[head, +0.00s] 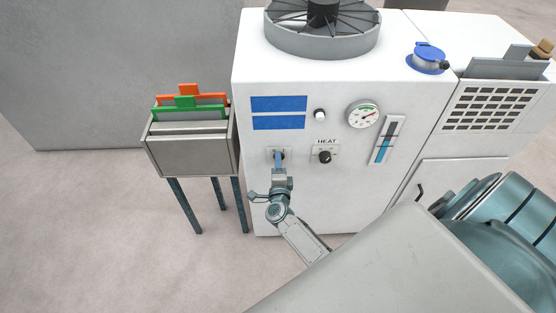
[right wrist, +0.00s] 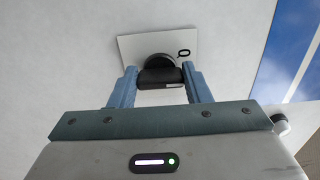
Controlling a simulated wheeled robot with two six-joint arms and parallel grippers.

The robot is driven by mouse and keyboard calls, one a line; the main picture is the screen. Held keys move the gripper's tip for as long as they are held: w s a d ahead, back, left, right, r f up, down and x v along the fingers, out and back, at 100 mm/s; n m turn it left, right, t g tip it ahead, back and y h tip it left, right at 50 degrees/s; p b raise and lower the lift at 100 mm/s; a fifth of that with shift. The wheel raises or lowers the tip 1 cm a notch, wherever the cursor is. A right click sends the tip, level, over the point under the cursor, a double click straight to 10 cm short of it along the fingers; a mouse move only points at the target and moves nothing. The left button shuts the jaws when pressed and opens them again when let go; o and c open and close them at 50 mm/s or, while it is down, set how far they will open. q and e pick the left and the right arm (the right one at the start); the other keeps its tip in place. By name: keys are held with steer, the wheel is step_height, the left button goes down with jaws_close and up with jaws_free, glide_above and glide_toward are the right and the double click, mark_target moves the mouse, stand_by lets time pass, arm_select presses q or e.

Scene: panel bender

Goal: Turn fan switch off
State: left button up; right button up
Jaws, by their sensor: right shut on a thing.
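The fan switch is a black rotary knob (right wrist: 160,60) on a small white plate (right wrist: 127,46) on the white machine's front. In the right wrist view, a mark like a "0" is beside the knob, and any other lettering is hidden. My right gripper (right wrist: 161,76) has its two blue-grey fingers on either side of the knob and is shut on it. In the head view the right gripper (head: 279,158) reaches the plate below the blue panels and covers most of the switch. My left gripper is not in view.
The HEAT knob (head: 324,157) is just right of the switch. Two blue panels (head: 279,104), a white button (head: 320,115) and a round gauge (head: 363,115) are above. A grey bin (head: 187,156) on legs stands left of the machine. The floor in front is clear.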

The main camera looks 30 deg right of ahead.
steer(key=shift+f+n+p, duration=0.15)
steer(key=shift+n+p, duration=1.75)
steer(key=shift+n, duration=1.1)
steer(key=o, duration=1)
steer(key=b+v, duration=0.1)
steer(key=v, duration=1)
steer(key=shift+d+b, duration=0.1)
steer(key=shift+b, duration=0.25)
